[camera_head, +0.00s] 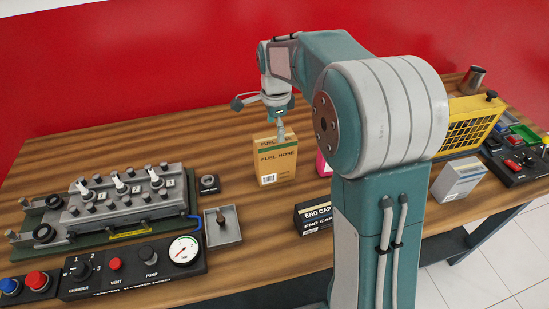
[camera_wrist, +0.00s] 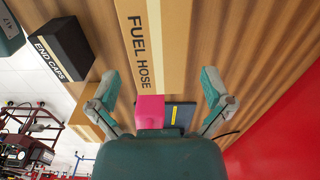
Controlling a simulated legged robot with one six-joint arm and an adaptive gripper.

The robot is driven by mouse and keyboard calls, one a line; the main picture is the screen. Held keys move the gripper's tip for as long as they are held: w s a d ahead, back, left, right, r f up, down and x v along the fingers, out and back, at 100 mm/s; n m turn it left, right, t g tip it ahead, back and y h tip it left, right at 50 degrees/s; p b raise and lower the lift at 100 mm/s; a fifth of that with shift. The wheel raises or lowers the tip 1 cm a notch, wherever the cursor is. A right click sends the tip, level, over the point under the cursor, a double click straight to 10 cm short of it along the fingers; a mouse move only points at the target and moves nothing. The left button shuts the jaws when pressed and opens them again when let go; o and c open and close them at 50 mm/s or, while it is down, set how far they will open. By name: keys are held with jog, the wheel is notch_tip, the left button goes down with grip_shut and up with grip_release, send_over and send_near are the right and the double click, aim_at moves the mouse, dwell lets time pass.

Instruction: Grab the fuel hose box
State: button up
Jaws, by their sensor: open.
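The fuel hose box (camera_head: 275,163) is a tan carton with a green band, standing upright on the wooden table in the head view. My gripper (camera_head: 281,130) points down at its top edge, and a finger overlaps the box's upper part. In the wrist view, the fuel hose box (camera_wrist: 160,45) lies between the lines of my two spread fingers (camera_wrist: 160,78), with a gap on each side. My gripper is open and holds nothing. I cannot tell how far down the fingers reach beside the box.
A black end caps box (camera_head: 313,217) stands nearer the front edge. A pink box (camera_head: 323,165) is just right of the fuel hose box, partly behind my arm. A small metal tray (camera_head: 231,236) and an engine trainer (camera_head: 125,201) are left. A yellow-framed unit (camera_head: 470,125) is right.

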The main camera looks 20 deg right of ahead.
aim_at(274, 137)
notch_tip(274, 137, down, 6)
jog(key=shift+a+r, duration=0.15)
jog(key=c, duration=1.1)
